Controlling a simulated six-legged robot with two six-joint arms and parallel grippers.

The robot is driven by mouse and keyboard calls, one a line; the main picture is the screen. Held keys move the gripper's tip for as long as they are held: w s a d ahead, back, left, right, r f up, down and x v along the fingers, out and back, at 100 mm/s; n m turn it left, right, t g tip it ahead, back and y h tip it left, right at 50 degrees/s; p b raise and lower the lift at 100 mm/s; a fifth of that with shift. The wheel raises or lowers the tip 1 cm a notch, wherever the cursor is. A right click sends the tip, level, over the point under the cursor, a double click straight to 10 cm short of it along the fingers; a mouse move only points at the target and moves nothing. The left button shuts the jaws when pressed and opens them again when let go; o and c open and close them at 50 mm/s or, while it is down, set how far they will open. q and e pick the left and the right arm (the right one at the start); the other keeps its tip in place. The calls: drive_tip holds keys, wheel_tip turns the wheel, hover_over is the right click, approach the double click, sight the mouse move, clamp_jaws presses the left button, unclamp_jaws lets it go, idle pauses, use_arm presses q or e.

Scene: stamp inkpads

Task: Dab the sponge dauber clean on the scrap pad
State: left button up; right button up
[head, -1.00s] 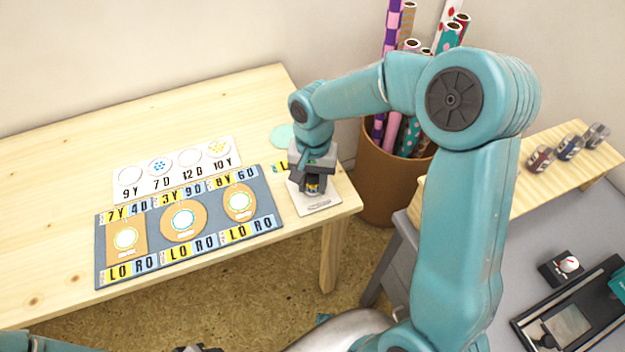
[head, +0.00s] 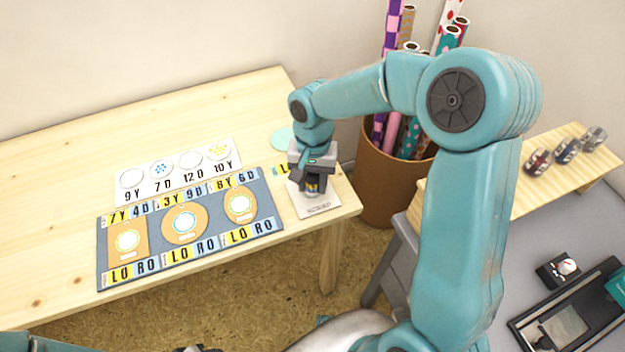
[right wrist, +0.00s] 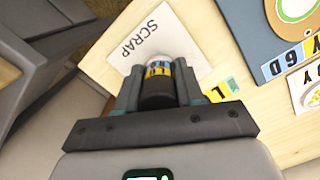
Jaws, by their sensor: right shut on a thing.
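My right gripper (head: 312,189) is shut on the sponge dauber (head: 311,186), over the scrap pad (head: 322,207) at the table's right corner. In the right wrist view the dauber (right wrist: 158,84) is dark with a yellow and blue label and a pale end toward the pad. The white scrap pad (right wrist: 146,36) reads "SCRAP" there. The dauber's end is at or just above the pad; I cannot tell whether it touches. My left gripper is not clearly in view; only dark parts show at the bottom edge.
A grey-blue mat (head: 150,212) with three tan tags lies left of the pad. A white card (head: 150,195) with circles lies behind it. A brown bin (head: 385,200) of paper rolls stands right of the table. Three small stamps (head: 567,150) sit on a wooden shelf.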

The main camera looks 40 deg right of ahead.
drive_tip(key=shift+r, duration=0.1)
wheel_tip(320, 180, up, 4)
drive_tip(key=p, duration=0.3)
drive_tip(key=shift+r+p, duration=0.2)
drive_tip(key=shift+p, duration=0.1)
